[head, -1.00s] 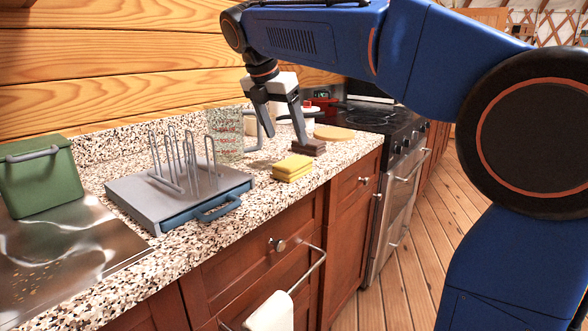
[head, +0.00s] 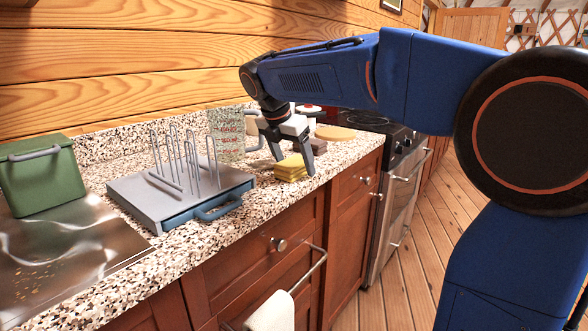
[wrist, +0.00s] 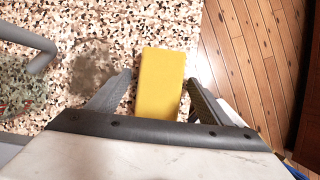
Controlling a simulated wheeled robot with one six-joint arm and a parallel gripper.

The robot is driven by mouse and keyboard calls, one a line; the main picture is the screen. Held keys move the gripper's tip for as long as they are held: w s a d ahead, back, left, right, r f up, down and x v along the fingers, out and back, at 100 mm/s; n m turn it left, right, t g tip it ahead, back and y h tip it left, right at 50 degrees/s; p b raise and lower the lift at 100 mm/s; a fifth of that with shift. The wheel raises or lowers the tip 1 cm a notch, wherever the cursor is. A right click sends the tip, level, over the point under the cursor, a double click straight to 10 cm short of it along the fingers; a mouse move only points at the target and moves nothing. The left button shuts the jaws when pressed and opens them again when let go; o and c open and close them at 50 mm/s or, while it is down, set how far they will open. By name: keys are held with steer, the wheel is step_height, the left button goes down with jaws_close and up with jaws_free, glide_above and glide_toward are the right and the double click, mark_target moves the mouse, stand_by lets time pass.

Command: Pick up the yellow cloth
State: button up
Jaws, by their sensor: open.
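The yellow cloth (head: 291,168) lies folded in a small stack on the speckled counter, near its front edge. In the wrist view the yellow cloth (wrist: 160,84) shows as a yellow block between the two fingers. My gripper (head: 292,160) is open and points down over the cloth, with one finger on either side of it. In the wrist view my gripper (wrist: 158,92) has gaps on both sides of the cloth. The near end of the cloth is hidden by the gripper body.
A brown block (head: 317,145) sits just behind the cloth, with a round wooden board (head: 335,133) beyond. A drying rack (head: 180,190) and green bin (head: 42,175) stand to the left. The stove (head: 375,125) is at the right. The counter's front edge is close.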

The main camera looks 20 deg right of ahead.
mark_target(294, 161)
steer(key=shift+f, duration=0.1)
stand_by(0.4)
steer(key=c, duration=1.1)
steer(key=shift+c, duration=0.2)
step_height(294, 161, up, 10)
steer(key=shift+r, duration=0.15)
steer(key=shift+o, duration=0.5)
